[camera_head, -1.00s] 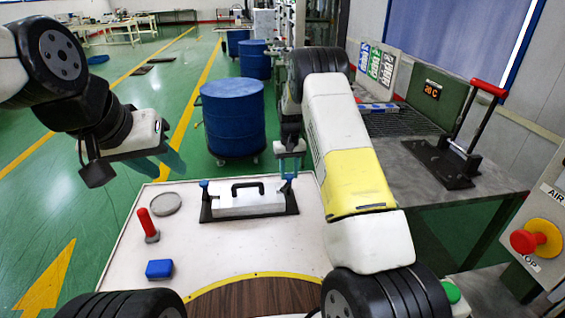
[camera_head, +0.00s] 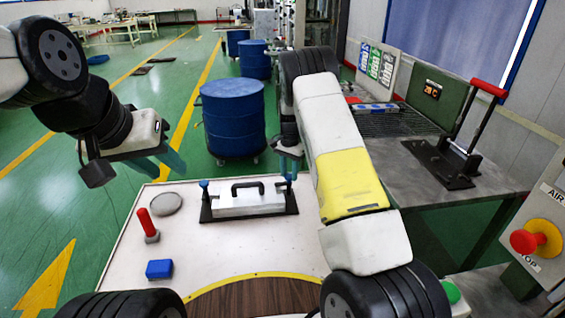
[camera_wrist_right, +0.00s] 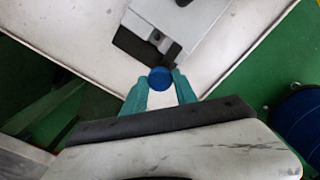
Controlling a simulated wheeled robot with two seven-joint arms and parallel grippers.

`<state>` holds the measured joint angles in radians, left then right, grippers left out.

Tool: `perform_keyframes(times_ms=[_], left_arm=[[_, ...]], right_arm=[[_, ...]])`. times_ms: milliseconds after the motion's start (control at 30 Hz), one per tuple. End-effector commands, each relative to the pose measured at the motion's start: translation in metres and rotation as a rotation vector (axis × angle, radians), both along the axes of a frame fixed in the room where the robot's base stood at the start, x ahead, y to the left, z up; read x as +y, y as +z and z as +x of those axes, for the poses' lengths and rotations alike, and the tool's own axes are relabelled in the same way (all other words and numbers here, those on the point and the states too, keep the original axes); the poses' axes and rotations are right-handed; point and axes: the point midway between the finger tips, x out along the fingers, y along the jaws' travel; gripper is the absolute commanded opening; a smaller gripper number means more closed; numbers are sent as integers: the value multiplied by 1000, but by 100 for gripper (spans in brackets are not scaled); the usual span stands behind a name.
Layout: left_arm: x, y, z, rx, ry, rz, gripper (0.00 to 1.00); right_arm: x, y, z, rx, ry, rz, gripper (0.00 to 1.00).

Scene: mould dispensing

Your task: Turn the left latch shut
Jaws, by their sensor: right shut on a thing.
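The silver mould (camera_head: 246,199) with a black handle lies on a dark base plate (camera_head: 243,215) on the white table. The left latch shows a blue knob (camera_head: 204,184) at the mould's left end, with no gripper at it. My right gripper (camera_head: 289,171) is at the mould's right end. In the right wrist view a round blue knob (camera_wrist_right: 160,78) sits between the teal fingertips of my right gripper (camera_wrist_right: 160,82), which is shut on it. My left gripper (camera_head: 166,164) hangs empty, its teal fingers apart, over the floor beyond the table's left edge.
A red-handled tool (camera_head: 148,226), a grey disc (camera_head: 166,204) and a blue block (camera_head: 159,269) are on the white table, left of the mould. A blue drum (camera_head: 233,117) stands behind the table. A grey bench (camera_head: 400,165) with a red-handled lever press is at the right.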

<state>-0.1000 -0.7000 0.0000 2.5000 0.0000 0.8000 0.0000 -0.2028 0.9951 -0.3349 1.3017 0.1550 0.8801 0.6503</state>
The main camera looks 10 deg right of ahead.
Motion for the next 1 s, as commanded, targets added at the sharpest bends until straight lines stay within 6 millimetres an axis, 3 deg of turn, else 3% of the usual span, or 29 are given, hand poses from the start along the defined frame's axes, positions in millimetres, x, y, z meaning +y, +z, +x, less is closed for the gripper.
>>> perform_keyframes(times_ms=[700,733,800,1000], left_arm=[[0,0,0,0,0,0,36],[0,0,0,0,0,0,36],[0,0,0,0,0,0,36],[0,0,0,0,0,0,36]], right_arm=[[0,1,1,-3,-71,1,0],[0,1,1,-3,-71,1,40],[0,1,1,-3,-71,1,54],[0,0,0,-1,-70,0,56]])
